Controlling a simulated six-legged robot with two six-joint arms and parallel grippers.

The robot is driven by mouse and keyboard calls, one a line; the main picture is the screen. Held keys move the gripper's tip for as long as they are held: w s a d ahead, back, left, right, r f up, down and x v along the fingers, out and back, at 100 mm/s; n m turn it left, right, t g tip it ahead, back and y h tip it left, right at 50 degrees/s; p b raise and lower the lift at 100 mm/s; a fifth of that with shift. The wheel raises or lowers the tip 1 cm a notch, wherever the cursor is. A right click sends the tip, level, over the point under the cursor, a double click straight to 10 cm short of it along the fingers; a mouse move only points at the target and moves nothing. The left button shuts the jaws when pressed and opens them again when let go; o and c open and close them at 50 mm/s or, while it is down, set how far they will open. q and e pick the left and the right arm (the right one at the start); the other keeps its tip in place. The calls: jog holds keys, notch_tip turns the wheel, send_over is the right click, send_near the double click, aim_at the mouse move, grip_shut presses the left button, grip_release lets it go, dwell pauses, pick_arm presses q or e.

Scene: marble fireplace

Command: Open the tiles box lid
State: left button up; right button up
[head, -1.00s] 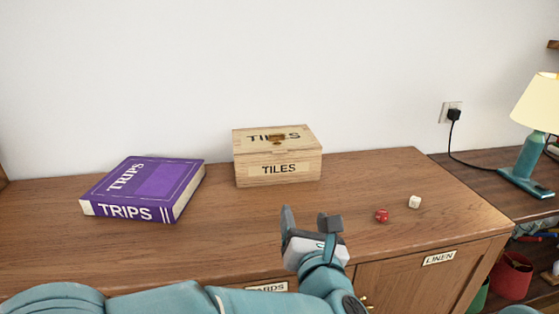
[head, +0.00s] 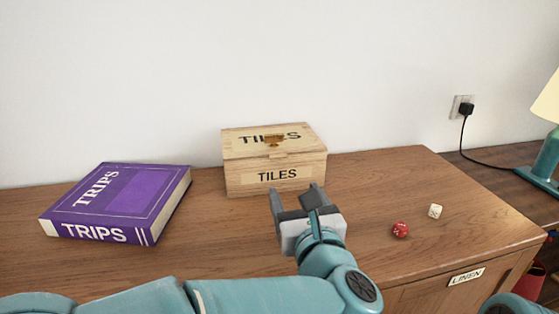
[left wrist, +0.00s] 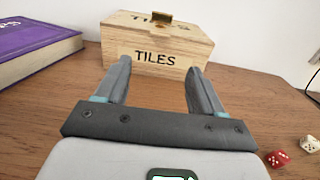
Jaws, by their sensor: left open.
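The tiles box (head: 247,179) is pale wood with a TILES label on its front. It stands against the wall on the cabinet top. Its lid (head: 246,142) is shut and has a small brass knob (head: 273,140) on top. The box also shows ahead in the left wrist view (left wrist: 185,62). My left gripper (head: 295,191) is open and empty just in front of the box, low over the wood. In the left wrist view its two fingers (left wrist: 159,78) point at the box front, with nothing between them. My right gripper is not seen.
A purple TRIPS book (head: 125,200) lies left of the box. A red die (head: 400,229) and a white die (head: 435,211) lie to the right. A lamp (head: 546,150) stands on a lower surface at far right.

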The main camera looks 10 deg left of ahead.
pick_arm(q)
jog(key=x, duration=1.3)
jog(key=shift+p, duration=0.3)
jog(key=shift+c, duration=0.3)
grip_shut()
notch_tip(320, 180, up, 11)
jog(key=g+h+p, duration=0.2)
jog(key=g+p, duration=0.4)
jog(key=p, duration=1.8)
send_over(279, 159)
jog(key=w, duration=0.1)
jog(key=shift+w+a+r+t+p, duration=0.3)
jog(key=shift+w+a+r+p, duration=0.1)
jog(key=shift+w+r+p, duration=0.15)
jog(key=shift+w, duration=0.1)
